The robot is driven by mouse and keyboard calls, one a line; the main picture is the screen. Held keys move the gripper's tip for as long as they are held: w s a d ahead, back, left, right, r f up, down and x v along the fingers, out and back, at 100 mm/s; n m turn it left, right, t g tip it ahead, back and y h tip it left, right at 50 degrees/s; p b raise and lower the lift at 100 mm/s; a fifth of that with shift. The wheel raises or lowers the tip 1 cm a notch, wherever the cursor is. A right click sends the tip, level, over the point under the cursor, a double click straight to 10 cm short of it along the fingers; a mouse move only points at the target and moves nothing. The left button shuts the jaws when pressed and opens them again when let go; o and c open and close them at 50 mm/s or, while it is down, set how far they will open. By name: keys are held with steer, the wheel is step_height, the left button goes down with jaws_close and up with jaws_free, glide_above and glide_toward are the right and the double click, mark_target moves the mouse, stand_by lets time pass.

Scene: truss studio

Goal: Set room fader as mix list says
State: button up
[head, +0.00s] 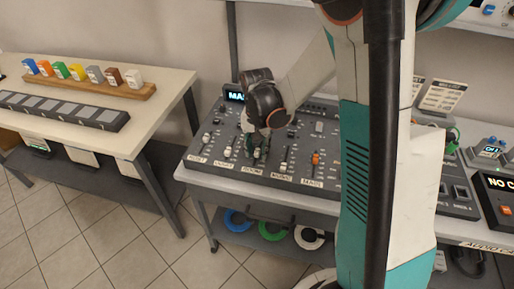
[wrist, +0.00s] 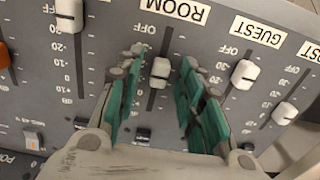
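The room fader has a white cap (wrist: 159,72) on a dark slot. In the wrist view its upside-down ROOM label (wrist: 171,10) is above it, with OFF at that end. The cap stands a short way from OFF; the scale marks beside it are mostly hidden by the fingers. My gripper (wrist: 158,88) is open, its green-padded fingers on either side of the cap with gaps showing. In the head view my gripper (head: 257,150) is over the mixer (head: 330,140). A printed card (head: 443,97) stands behind the mixer, its lines too small to read.
Beside the room fader are the guest fader cap (wrist: 245,75), another white cap (wrist: 69,14) and an orange fader (head: 315,158). A side table (head: 150,115) at left holds colored blocks on a wooden rack (head: 90,80). Cable coils (head: 272,230) lie under the desk.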

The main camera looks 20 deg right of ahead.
mark_target(257, 151)
steer(key=shift+r, duration=0.1)
step_height(257, 151, up, 12)
stand_by(0.5)
stand_by(0.4)
steer(key=s+a+r+n+t, duration=0.1)
steer(key=s+r+n+t, duration=0.2)
steer(key=s, duration=0.6)
steer(key=s+a+r+n+t, duration=0.1)
steer(key=s+r+n+t, duration=0.3)
steer(key=s, duration=0.5)
steer(key=shift+a+r, duration=0.15)
steer(key=shift+r, duration=0.05)
